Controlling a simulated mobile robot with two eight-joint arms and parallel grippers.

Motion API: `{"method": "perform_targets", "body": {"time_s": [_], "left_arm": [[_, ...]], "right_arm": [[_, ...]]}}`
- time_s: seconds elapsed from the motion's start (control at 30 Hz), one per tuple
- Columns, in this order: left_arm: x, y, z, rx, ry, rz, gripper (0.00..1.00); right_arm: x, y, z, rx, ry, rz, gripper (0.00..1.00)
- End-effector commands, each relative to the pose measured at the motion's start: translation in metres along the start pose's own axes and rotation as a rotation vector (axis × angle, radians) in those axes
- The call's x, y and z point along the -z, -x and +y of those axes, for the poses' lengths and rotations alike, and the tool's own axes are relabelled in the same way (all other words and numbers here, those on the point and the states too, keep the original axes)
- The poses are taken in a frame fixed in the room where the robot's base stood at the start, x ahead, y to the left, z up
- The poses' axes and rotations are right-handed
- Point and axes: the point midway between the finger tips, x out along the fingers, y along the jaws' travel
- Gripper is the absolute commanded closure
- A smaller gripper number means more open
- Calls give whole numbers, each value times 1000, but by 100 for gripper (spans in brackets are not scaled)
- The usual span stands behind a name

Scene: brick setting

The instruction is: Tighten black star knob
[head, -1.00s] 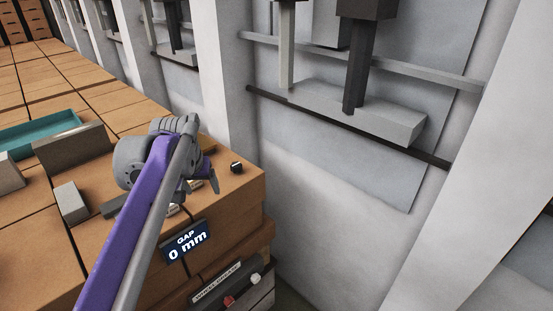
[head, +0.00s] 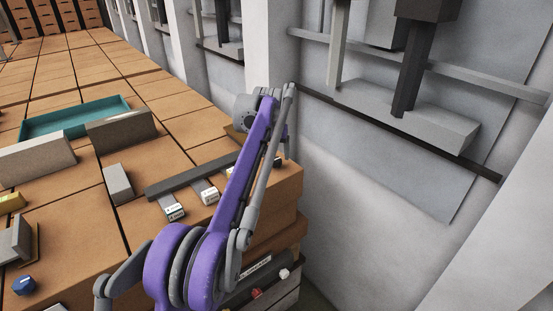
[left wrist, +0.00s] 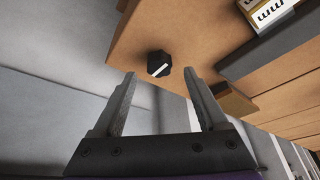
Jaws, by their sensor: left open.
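The black knob (left wrist: 158,64) shows in the left wrist view, on the brown wood-like top near its edge. The knob appears between and just beyond the fingertips; I see no contact. My right gripper is not in view.
A grey bar (head: 185,179) with white labelled pieces (head: 174,212) lies left of my arm. A teal tray (head: 60,123), grey blocks (head: 118,184) and a blue knob (head: 23,285) are farther left. A grey wall panel (head: 370,160) stands close on the right.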

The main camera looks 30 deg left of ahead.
Motion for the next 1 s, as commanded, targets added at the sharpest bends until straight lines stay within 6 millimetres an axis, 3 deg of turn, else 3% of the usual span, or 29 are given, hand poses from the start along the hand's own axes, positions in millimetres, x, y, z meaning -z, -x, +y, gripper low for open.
{"method": "perform_targets", "body": {"time_s": [0.2, 0.57, 0.9, 1.0], "left_arm": [[0, -24, 0, 0, 0, 0, 24], [0, -28, 0, 0, 0, 1, 26], [0, -28, 0, 0, 0, 0, 87], [0, -28, 0, 0, 0, 1, 100]], "right_arm": [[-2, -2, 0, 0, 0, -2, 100], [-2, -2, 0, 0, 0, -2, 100], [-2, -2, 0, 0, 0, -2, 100], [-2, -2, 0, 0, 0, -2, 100]]}}
